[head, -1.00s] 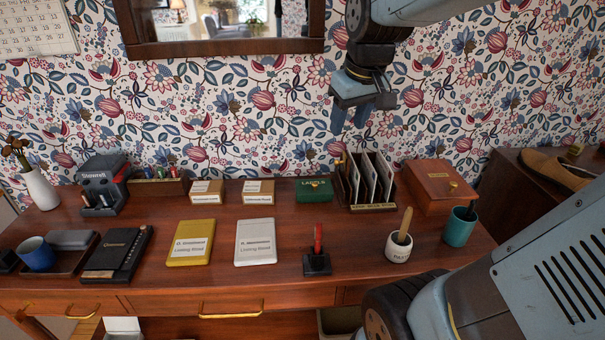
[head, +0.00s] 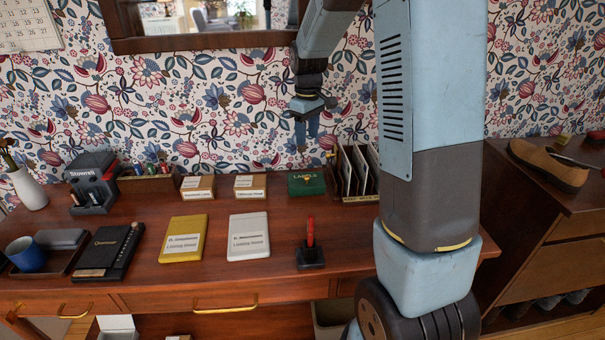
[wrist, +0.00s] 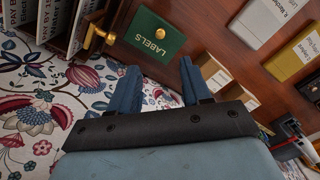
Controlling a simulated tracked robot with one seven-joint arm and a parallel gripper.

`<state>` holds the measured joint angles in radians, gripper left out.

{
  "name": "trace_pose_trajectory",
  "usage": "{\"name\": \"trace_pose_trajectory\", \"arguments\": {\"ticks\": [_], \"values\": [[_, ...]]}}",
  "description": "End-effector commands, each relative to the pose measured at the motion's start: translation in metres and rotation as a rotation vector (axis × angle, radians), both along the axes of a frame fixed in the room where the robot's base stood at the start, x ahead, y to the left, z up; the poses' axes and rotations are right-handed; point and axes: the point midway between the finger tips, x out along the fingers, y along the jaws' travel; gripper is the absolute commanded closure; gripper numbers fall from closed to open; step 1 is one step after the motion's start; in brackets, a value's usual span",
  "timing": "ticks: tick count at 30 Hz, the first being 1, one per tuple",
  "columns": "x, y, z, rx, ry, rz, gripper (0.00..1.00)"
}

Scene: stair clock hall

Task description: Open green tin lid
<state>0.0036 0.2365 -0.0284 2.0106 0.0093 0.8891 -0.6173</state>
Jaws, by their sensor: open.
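The green tin (head: 306,183) stands at the back of the desk, against the wall side, with its lid shut. In the wrist view its green lid (wrist: 146,40) shows the word LABELS and a round brass knob (wrist: 160,34). My gripper (head: 307,146) hangs above the tin in the head view, pointing down, apart from it. In the wrist view the two blue fingers (wrist: 157,82) are spread with nothing between them, and the tin lies beyond their tips.
A dark rack of upright cards (head: 357,172) stands close to the right of the tin. Small card boxes (head: 250,186) stand to its left.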

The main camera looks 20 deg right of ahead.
Motion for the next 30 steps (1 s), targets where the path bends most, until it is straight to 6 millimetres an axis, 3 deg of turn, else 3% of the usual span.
{"name": "trace_pose_trajectory", "arguments": {"ticks": [8, 21, 30], "values": [[0.003, 0.0, -0.024, 0.0, 0.009, 0.008, 0.52], [0.002, 0.001, -0.1, 0.0, 0.009, 0.009, 0.52], [0.002, 0.001, -0.135, 0.0, 0.007, 0.009, 0.52]]}}
